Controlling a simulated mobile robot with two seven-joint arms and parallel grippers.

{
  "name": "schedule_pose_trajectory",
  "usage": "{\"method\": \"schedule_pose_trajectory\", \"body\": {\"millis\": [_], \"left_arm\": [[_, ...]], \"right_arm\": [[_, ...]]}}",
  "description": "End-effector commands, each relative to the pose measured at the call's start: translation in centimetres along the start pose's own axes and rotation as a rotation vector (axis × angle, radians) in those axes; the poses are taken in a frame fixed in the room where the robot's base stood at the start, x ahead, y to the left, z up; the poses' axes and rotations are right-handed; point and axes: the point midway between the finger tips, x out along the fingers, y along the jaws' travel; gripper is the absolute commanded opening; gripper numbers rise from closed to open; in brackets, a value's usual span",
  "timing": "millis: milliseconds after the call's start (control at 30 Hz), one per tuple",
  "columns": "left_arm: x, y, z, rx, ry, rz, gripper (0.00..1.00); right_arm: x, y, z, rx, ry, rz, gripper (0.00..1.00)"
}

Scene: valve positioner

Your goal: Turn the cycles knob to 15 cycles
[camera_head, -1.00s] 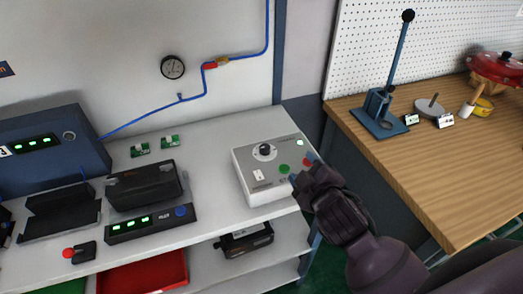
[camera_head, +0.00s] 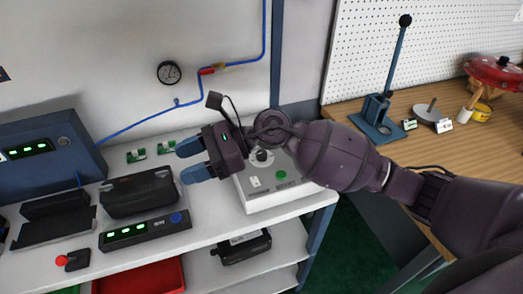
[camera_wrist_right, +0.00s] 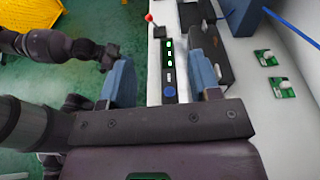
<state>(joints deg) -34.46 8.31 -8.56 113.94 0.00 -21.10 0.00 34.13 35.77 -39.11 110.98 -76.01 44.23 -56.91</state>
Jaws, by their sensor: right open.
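The cycles knob (camera_head: 262,156) is a dark round knob on a light dial, on top of the grey control box (camera_head: 262,203). The box also has a green button, a white switch and a label. My right gripper (camera_head: 190,160) is open and empty, with blue fingertips pointing left. It is left of the box, and its wrist and forearm pass over the box's rear and right parts, hiding them. The right wrist view shows both fingers (camera_wrist_right: 161,78) spread wide. My left gripper (camera_wrist_right: 106,55) appears to be at the left of that view; its jaws are unclear.
A black device (camera_head: 140,194) and a long black unit with green displays (camera_head: 146,231) are on the bench left of the box. Small green boards (camera_head: 167,148) lie behind. A wooden table (camera_head: 440,150) with a blue lever press (camera_head: 378,118) stands at right.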

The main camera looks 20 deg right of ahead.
Motion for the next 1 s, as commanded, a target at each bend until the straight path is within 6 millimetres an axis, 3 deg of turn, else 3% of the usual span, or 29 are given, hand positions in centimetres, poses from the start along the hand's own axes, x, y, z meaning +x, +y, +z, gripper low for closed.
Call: {"method": "schedule_pose_trajectory", "body": {"millis": [167,300,500,600,767,1000], "left_arm": [[-0.1,0.0,0.2,-0.002,-0.005,-0.001,0.0],[-0.1,0.1,0.2,-0.003,-0.004,0.0,0.0],[-0.1,0.1,0.1,-0.004,-0.003,0.0,0.0],[-0.1,0.1,0.1,-0.003,-0.001,0.0,0.0],[0.0,0.1,-0.1,-0.003,0.002,0.001,0.0],[0.1,0.1,-0.3,-0.003,0.006,0.001,0.0]], "right_arm": [[-2.6,-2.0,-3.9,-0.312,0.425,0.202,0.57],[-7.0,-4.6,-6.0,-0.481,0.756,0.355,0.57],[-13.6,-8.0,-6.3,-0.583,1.116,0.517,0.57],[-15.7,-9.0,-5.9,-0.593,1.219,0.562,0.57],[-17.0,-9.4,-6.0,-0.594,1.281,0.593,0.57],[-16.4,-9.1,-8.9,-0.59,1.279,0.595,0.57]]}}
